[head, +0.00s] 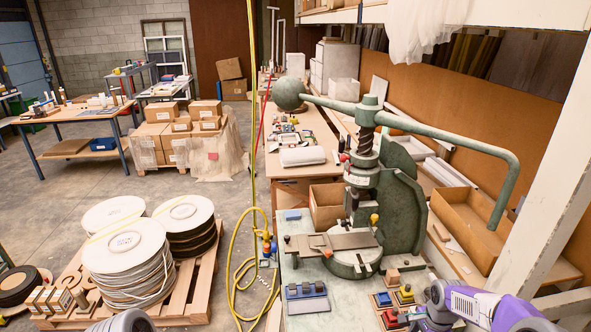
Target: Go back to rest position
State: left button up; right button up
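The green fly press (390,200) stands on the workbench (330,314), with its screw upright in the middle. Its long lever ends in a round ball weight (290,94) at the far left and bends down into a handle (503,190) at the right. My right arm, purple and grey, comes in from the lower right. My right gripper (424,315) is low over the front right of the bench, beside the small coloured blocks; its fingers are too small and covered to read. A grey rounded part of my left arm shows at the bottom edge; my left gripper is not visible.
A blue-grey block set (306,297) lies on the front left of the bench. Coloured blocks (393,298) on wooden bases sit near my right gripper. An open cardboard box (327,208) stands behind the press. Large reels (128,250) sit on a pallet left. A white post rises right.

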jog(key=w+a+f+n+y, duration=0.1)
jog(key=w+a+f+n, duration=0.15)
jog(key=a+f, duration=0.45)
jog(key=s+a+f+n+y, duration=0.1)
jog(key=s+a+f+n, duration=0.45)
jog(key=s+a, duration=0.45)
jog(key=s+a+f+n+y, duration=0.2)
jog(key=s+a+f+n, duration=0.3)
jog(key=s+a+f, duration=0.35)
pick_arm(q)
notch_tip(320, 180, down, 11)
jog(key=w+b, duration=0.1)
jog(key=b, duration=0.9)
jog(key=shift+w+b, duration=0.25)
jog(key=shift+b, duration=0.1)
pick_arm(e)
notch_tip(320, 180, down, 9)
jog(key=shift+s+a+r+n, duration=0.2)
jog(key=shift+s+n, duration=0.1)
